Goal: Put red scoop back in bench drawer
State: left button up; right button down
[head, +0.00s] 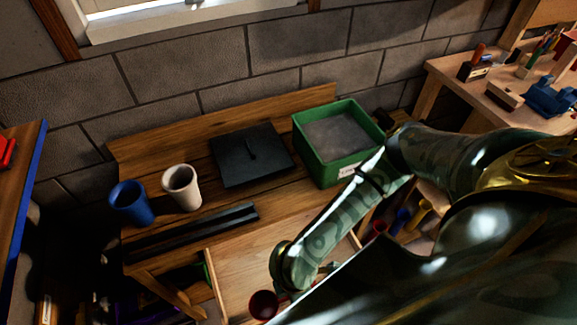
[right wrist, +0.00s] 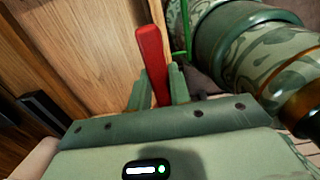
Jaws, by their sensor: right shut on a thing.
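The red scoop (right wrist: 152,60) shows its red handle between the two fingers of my right gripper (right wrist: 157,88) in the right wrist view. The gripper is shut on that handle. In the head view a dark red rounded bowl (head: 263,304), which looks like the scoop's, shows just past the end of my right arm, over or in the open bench drawer (head: 238,262). I cannot tell whether it touches the drawer floor. My arm hides the drawer's right part. My left gripper is not in view.
On the wooden bench (head: 290,197) stand a blue cup (head: 131,204), a white cup (head: 182,188), a black lid (head: 250,155), a dark rail (head: 190,232) and a green bin (head: 320,170) of grey material. A workbench (head: 500,100) with tools stands at right.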

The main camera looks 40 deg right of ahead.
jog(key=w+d+f+b, duration=0.1)
jog(key=w+f, duration=0.1)
jog(key=w+d+f+b, duration=0.1)
jog(key=w+d+f, duration=0.1)
jog(key=w+f, duration=0.1)
jog(key=w+d+f+b, duration=0.2)
jog(key=w, duration=0.1)
jog(key=shift+w+d+f, duration=0.1)
jog(key=shift+d+f, duration=0.1)
jog(key=shift+f, duration=0.15)
jog(key=shift+w+d+f, duration=0.1)
jog(key=shift+w+f, duration=0.1)
jog(key=shift+f, duration=0.1)
jog(key=shift+w+d+f+b, duration=0.15)
jog(key=shift+f+b, duration=0.7)
jog(key=shift+f, duration=0.8)
jog(key=shift+f, duration=0.1)
jog(key=c, duration=1.3)
grip_release()
notch_tip(320, 180, up, 12)
jog(key=p, duration=0.4)
jog(key=shift+a, duration=0.2)
